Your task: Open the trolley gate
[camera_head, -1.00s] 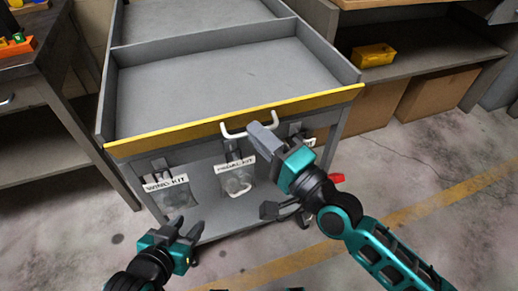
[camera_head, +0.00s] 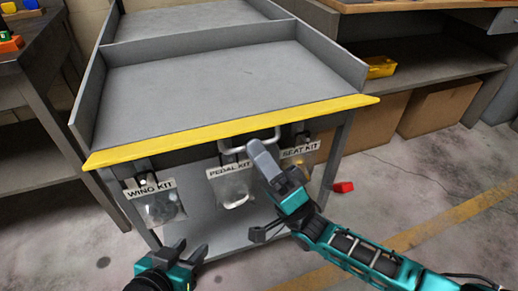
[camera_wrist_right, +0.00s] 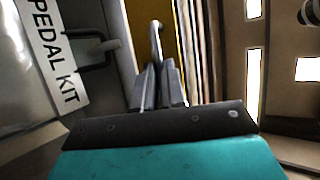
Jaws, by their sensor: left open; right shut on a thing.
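The grey trolley (camera_head: 200,73) has a front gate with a yellow edge (camera_head: 225,132). This edge looks broad and juts past the tray's sides. A pale U-shaped handle (camera_head: 232,149) is on the gate's front. My right gripper (camera_head: 257,148) is shut on the handle and covers part of it. In the right wrist view the handle (camera_wrist_right: 156,38) runs between the closed fingers (camera_wrist_right: 158,75), beside the yellow edge (camera_wrist_right: 176,45). My left gripper (camera_head: 193,250) is open and empty, low in front of the trolley, apart from it.
Clear bags labelled wing kit (camera_head: 158,207), pedal kit (camera_head: 232,188) and seat kit (camera_head: 300,155) hang below the gate. A small red piece (camera_head: 343,187) lies on the floor at right. A bench with cardboard boxes (camera_head: 440,105) and a yellow bin (camera_head: 380,67) stands at back right.

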